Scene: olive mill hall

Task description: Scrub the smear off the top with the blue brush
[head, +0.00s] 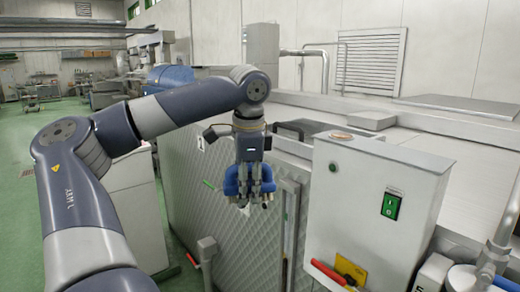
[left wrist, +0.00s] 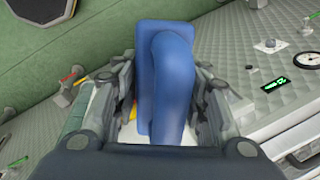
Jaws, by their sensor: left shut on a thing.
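My left gripper (head: 252,190) points down and is shut on the blue brush (head: 231,183). In the left wrist view the brush (left wrist: 165,75) fills the space between the two fingers of the gripper (left wrist: 168,95). The brush hangs in front of the quilted metal side of the machine, left of the pale grey control box (head: 385,205) and lower than its top. A small brownish smear (head: 341,136) shows on the left part of that box's top. The brush is apart from the smear. The brush's bristles cannot be made out. My right gripper is not in view.
The box's front carries a green switch (head: 391,205); a yellow card (head: 350,268) and a red handle (head: 328,273) sit low by it. Pipes (head: 495,250) stand at the right. Behind is a broad metal top with a raised lid (head: 364,119). Green floor is open at left.

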